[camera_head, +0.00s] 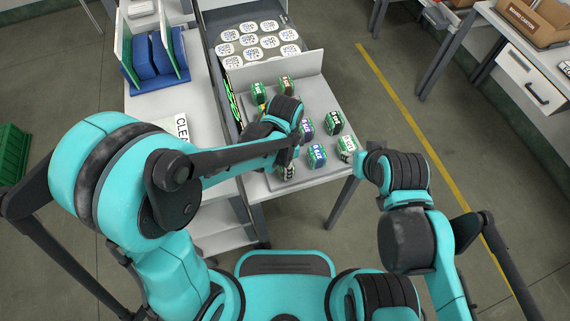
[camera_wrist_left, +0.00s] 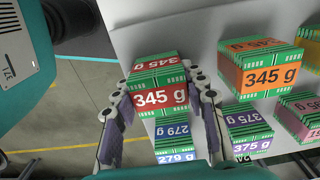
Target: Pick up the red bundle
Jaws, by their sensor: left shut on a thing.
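The red bundle (camera_wrist_left: 158,88) is a stack with green-and-white ends and a red label reading "345 g". In the left wrist view it sits between the two fingers of my left gripper (camera_wrist_left: 160,100), which is shut on it. In the head view my left gripper (camera_head: 292,142) is over the grey work surface, and I cannot make out the red bundle under the arm. My right arm ends at the right edge of that surface; its gripper (camera_head: 357,160) is mostly hidden by the arm, and its jaws cannot be read.
A blue 279 g bundle (camera_wrist_left: 173,138) is right beside the red one. An orange 345 g bundle (camera_wrist_left: 262,72) and a purple 375 g bundle (camera_wrist_left: 250,133) stand to the right. A partitioned tray of round labelled items (camera_head: 262,42) is at the back. Blue folders (camera_head: 152,58) stand at left.

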